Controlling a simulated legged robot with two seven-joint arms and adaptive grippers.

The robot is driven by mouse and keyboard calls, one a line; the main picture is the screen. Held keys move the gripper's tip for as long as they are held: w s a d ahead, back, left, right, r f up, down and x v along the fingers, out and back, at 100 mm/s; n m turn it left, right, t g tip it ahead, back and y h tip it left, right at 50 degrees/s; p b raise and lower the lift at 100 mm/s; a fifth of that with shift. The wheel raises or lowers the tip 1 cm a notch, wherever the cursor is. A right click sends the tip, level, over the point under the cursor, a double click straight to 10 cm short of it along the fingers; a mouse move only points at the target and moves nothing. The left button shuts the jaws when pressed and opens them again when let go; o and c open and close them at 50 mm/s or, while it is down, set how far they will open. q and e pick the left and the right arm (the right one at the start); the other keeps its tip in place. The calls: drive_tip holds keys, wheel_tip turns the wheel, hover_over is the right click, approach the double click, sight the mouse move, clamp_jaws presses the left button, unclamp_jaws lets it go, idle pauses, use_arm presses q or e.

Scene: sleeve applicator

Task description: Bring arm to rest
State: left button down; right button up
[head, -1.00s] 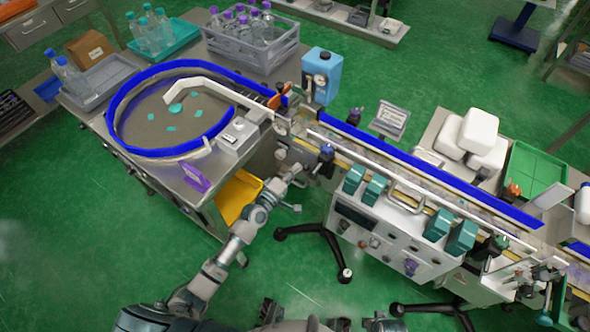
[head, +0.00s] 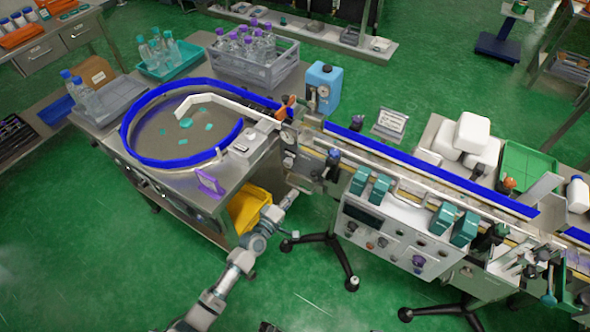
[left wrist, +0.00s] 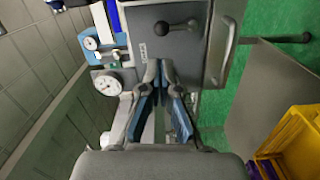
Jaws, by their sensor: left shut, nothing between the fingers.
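My left arm comes up from the bottom of the head view. Its gripper (head: 299,183) is small there, in front of the machine's end between the round table and the conveyor. In the left wrist view the two blue-padded fingers of this gripper (left wrist: 166,72) are together with nothing between them. They point toward a grey machine panel with a black-knobbed lever (left wrist: 176,27). I cannot tell the exact gap to the panel. My right gripper does not show.
A round table with a blue rim (head: 130,158) stands left of the arm. A yellow bin (head: 247,208) sits below it. The conveyor machine's control box (head: 395,232) and its black feet are to the right. Gauges (left wrist: 107,84) show in the left wrist view. Green floor (head: 90,270) is open at lower left.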

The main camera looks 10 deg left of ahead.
use_arm(q)
drive_tip(key=s+a+f+m+g+y+p, duration=0.15)
drive_tip(key=s+f+m+g, duration=0.25)
drive_tip(key=s+f, duration=0.6)
drive_tip(key=s+a+f+m+g+y+p, duration=0.15)
drive_tip(key=s+f+m+g, duration=0.4)
drive_tip(key=f, duration=0.75)
drive_tip(key=s+a+f+m+g+y, duration=0.2)
drive_tip(key=s+a+f, duration=0.2)
drive_tip(key=s, duration=0.8)
drive_tip(key=s+a+f+m+g+y+p, duration=0.1)
drive_tip(key=s+a+f+m+g, duration=0.1)
drive_tip(key=s+f, duration=0.5)
drive_tip(key=s+a+g, duration=0.1)
drive_tip(key=s+a, duration=0.1)
drive_tip(key=s, duration=0.4)
drive_tip(key=shift+s+m+y+p, duration=0.3)
drive_tip(key=shift+m+y, duration=0.05)
drive_tip(key=shift+y, duration=0.05)
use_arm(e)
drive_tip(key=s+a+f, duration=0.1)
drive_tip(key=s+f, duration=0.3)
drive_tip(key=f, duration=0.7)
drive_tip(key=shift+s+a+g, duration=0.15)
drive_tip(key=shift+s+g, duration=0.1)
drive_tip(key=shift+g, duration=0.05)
